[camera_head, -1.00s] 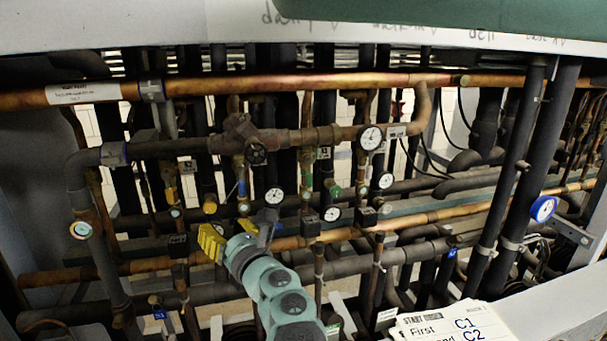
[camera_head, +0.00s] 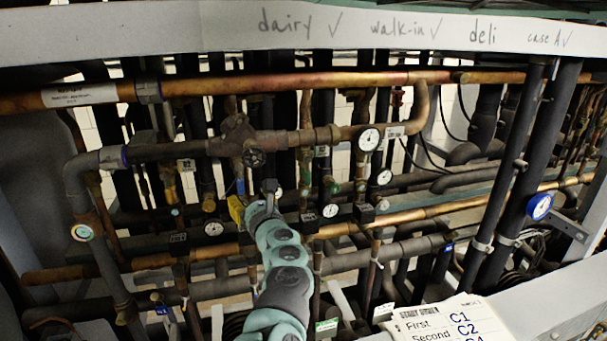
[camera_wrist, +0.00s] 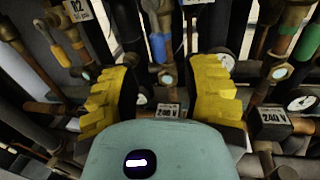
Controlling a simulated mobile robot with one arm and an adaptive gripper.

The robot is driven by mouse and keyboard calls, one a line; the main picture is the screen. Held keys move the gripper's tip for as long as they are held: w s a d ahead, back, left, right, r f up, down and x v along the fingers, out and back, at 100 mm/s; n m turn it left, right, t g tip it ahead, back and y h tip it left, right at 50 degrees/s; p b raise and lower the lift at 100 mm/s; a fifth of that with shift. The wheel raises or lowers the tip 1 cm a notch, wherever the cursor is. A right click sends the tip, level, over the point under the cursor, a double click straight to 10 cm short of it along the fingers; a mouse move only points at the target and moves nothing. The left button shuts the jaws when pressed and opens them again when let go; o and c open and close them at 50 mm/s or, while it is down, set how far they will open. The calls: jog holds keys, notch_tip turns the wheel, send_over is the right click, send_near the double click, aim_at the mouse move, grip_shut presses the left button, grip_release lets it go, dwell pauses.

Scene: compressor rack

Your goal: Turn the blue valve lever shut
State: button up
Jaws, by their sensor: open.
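My gripper (camera_wrist: 160,90) is open in the wrist view, with its yellow ridged fingers apart to left and right and nothing held between them. A narrow blue lever (camera_wrist: 158,47) shows beyond the gap, pointing along a vertical pipe and roughly centred between the fingers. I cannot tell its exact distance, but no finger visibly touches it. In the head view my gripper (camera_head: 240,208) is among the pipes, left of centre, mostly hidden behind my wrist.
A green lever (camera_wrist: 306,42) and a yellow lever (camera_wrist: 57,50) flank the gap. Pressure gauges (camera_head: 369,139) and a copper pipe (camera_head: 300,80) crowd the rack. A paper card (camera_head: 437,322) lies at the lower right.

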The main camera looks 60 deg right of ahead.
aim_at(242, 189)
jog(key=shift+x, duration=3.3)
jog(key=shift+c, duration=0.2)
grip_shut()
